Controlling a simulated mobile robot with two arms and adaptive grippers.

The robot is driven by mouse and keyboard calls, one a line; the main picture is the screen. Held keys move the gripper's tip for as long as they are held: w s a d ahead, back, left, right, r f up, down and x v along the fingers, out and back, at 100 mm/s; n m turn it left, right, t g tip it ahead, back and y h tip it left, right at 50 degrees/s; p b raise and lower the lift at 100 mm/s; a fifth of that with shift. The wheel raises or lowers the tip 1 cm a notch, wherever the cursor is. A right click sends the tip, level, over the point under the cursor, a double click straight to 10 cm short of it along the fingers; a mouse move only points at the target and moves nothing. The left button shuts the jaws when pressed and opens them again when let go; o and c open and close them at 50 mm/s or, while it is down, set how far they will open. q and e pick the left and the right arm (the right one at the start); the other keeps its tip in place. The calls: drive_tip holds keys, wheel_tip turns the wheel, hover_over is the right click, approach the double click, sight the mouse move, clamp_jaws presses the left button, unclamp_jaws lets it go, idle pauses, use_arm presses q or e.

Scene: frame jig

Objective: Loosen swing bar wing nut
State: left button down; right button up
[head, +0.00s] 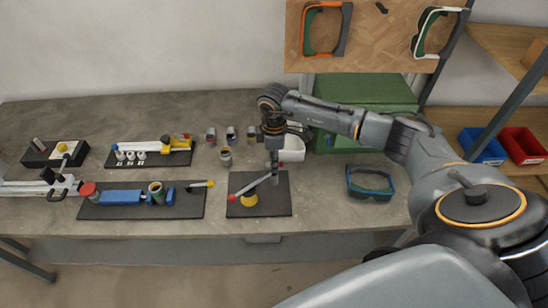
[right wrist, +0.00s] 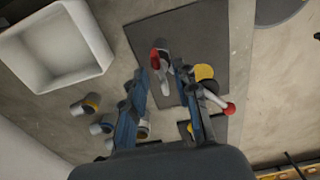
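My right gripper (head: 274,180) hangs low over the right part of a black mat (head: 280,205). On this mat stands a yellow round piece (head: 249,200), with a slanting bar with a red end (head: 233,196) beside it. In the right wrist view my right gripper (right wrist: 161,68) has its two fingers apart. A small red and grey part (right wrist: 165,78) shows between the fingertips; I cannot tell whether they touch it. The yellow piece (right wrist: 204,72) and a red end (right wrist: 229,108) show right of the fingers. I cannot make out the wing nut clearly. My left gripper is not in view.
Black boards with tools (head: 125,212) lie on the left of the bench. Small cups (head: 225,157) and a white bin (head: 293,149) stand behind the mat. Goggles (head: 370,183) and a green case (head: 365,95) are on the right. Bare bench lies in front.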

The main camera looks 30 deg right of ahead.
drive_tip(key=shift+f, duration=0.15)
clamp_jaws()
